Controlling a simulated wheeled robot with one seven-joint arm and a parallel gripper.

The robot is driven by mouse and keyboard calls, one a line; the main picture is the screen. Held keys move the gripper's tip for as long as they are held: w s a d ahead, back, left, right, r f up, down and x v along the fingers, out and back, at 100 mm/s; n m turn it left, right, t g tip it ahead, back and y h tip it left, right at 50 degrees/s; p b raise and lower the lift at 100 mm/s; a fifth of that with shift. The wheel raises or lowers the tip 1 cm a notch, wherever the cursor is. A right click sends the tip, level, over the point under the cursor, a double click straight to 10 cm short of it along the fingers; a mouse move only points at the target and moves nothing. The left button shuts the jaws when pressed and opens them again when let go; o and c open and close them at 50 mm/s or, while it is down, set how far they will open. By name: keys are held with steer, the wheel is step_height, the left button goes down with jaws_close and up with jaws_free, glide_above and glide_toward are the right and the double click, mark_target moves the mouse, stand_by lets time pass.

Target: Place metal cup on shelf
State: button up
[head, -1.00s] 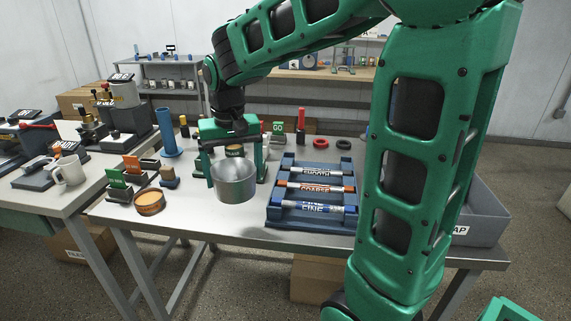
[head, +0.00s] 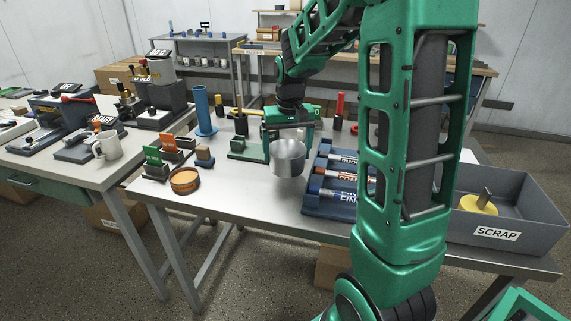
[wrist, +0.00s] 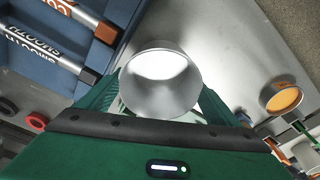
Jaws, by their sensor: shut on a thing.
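The metal cup (head: 289,160) is a plain silver, open-topped cup. My gripper (head: 289,146) is shut on it and holds it upright, seemingly a little above the table, left of the blue rack. In the wrist view the cup (wrist: 160,82) sits between the two green fingers of my gripper (wrist: 158,95), and its inside looks empty. Shelves stand at the back of the room: a grey shelf unit (head: 196,40) at the back left and a wooden-topped bench with a raised shelf (head: 270,52) behind my arm. Which one is the task's shelf I cannot tell.
The blue rack (head: 318,205) holds several labelled rods. A grey scrap bin (head: 497,236) stands at the right. An orange-filled round dish (head: 185,181), small card stands (head: 155,160) and a blue cylinder (head: 203,108) are on the left. A white mug (head: 107,146) is on the side table.

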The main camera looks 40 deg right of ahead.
steer(key=shift+d+f, duration=0.25)
steer(key=shift+f, duration=1.85)
steer(key=o, duration=0.8)
steer(key=shift+f, duration=0.1)
